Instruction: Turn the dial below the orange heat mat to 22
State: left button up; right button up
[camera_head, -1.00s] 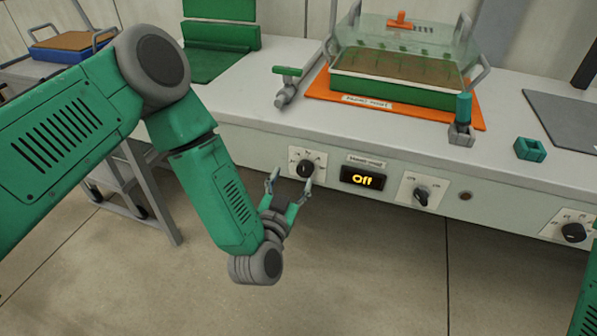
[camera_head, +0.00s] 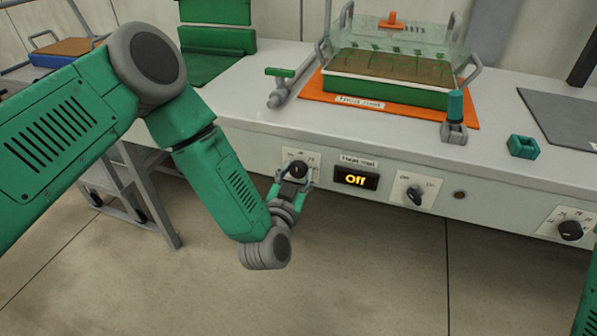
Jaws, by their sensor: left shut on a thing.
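The orange heat mat (camera_head: 330,94) lies on the bench with a label on its front edge. Below it, on the bench's front panel, a black dial (camera_head: 298,170) sits on a white plate with small marks too blurred to read. My right gripper is out of view; only a bit of green arm shows at the lower right edge.
A second dial (camera_head: 415,195) and a far-right dial (camera_head: 570,230) are on the same panel. On the mat stands a green tray (camera_head: 390,94) under a clear cover. A grey valve with a green handle (camera_head: 279,72) lies left of it. The floor below is clear.

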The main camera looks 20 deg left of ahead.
pick_arm(q)
jog(key=shift+w+d+r, duration=0.15)
jog(key=shift+r, duration=0.15)
jog(key=shift+w+a+n, duration=0.1)
jog(key=shift+a+n, duration=0.2)
jog(key=shift+a, duration=0.05)
jog(key=shift+d+r+n+p, duration=0.2)
jog(key=shift+n+p, duration=0.45)
jog(key=shift+n, duration=0.55)
jog(key=n, duration=0.2)
jog(key=shift+a+n+p, duration=0.15)
jog(key=shift+n+p, duration=0.25)
jog(key=n, duration=0.2)
jog(key=shift+n+p, duration=0.3)
jog(key=n, duration=0.4)
jog(key=shift+a+f, duration=0.1)
jog(key=shift+a+f+n+h, duration=0.1)
jog(key=shift+n+h, duration=0.3)
jog(key=shift+n, duration=2.2)
